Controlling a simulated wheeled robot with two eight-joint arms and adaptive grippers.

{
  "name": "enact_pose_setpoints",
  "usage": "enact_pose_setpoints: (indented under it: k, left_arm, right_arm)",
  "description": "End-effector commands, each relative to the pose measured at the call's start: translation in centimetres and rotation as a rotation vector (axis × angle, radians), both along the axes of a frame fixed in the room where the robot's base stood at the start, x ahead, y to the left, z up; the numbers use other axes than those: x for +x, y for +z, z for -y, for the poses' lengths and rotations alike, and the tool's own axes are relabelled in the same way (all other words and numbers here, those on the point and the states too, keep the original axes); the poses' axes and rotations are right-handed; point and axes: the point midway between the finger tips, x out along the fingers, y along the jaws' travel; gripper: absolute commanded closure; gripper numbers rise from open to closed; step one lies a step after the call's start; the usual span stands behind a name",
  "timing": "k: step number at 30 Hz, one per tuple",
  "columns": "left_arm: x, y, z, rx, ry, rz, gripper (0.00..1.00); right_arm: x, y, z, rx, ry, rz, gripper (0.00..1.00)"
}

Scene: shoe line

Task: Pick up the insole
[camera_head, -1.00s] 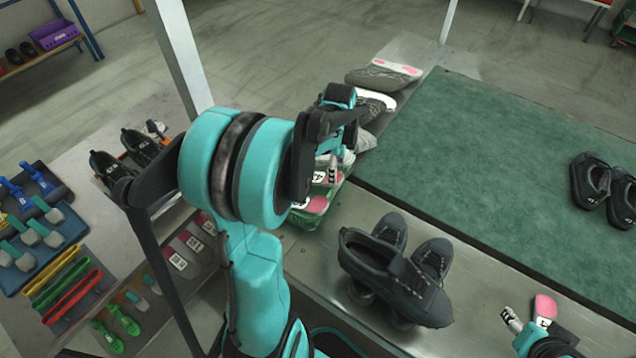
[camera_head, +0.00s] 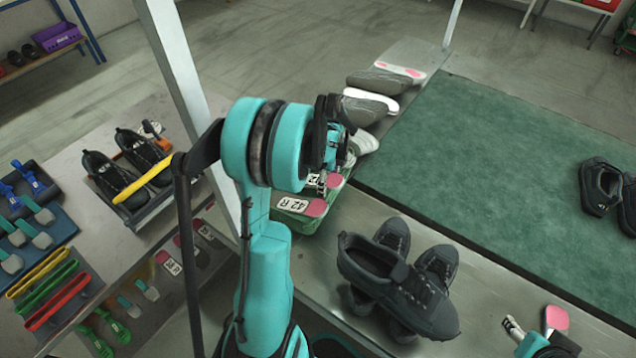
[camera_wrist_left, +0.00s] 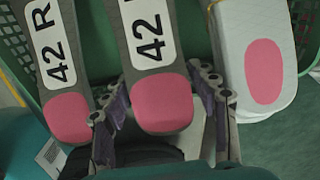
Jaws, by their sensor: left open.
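Several dark insoles with pink heel ends and white "42 R" labels stand in a green basket (camera_head: 300,218). In the left wrist view, the middle insole (camera_wrist_left: 162,104) has its pink end between the fingers of my left gripper (camera_wrist_left: 157,92), which is open with a gap on both sides. Another insole (camera_wrist_left: 68,118) is left of the left finger. In the head view my left gripper (camera_head: 330,180) is over the basket, partly hidden by its arm. My right gripper (camera_head: 535,340) is at the lower right, beside a pink-ended insole (camera_head: 557,318); its grip is unclear.
A white piece with a pink oval (camera_wrist_left: 264,72) is at the basket's right side. Dark shoes (camera_head: 400,280) stand on the metal bench near the basket. Grey shoes (camera_head: 368,108) lie beyond it. A green mat (camera_head: 490,170) lies right; a tool table (camera_head: 110,235) is left.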

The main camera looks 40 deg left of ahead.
Motion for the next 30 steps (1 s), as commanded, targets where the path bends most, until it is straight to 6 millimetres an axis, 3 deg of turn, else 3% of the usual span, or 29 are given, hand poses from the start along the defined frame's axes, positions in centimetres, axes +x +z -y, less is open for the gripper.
enact_pose_setpoints:
  k: [2, 6, 18, 30]
  left_arm:
    - [0.0, 0.1, 0.0, 0.000, 0.000, 0.000, 0.41]
    - [0.0, 0.1, 0.0, 0.000, 0.000, 0.000, 0.72]
    - [0.0, 0.7, 0.0, 0.000, 0.000, 0.000, 0.72]
    - [0.0, 8.4, 0.0, 0.000, 0.000, 0.000, 0.72]
  right_arm:
    - [0.0, 0.1, 0.0, 0.000, 0.000, 0.000, 0.46]
    - [0.0, 0.1, 0.0, 0.000, 0.000, 0.000, 0.46]
    - [0.0, 0.4, 0.0, 0.000, 0.000, 0.000, 0.46]
    - [0.0, 3.7, 0.0, 0.000, 0.000, 0.000, 0.46]
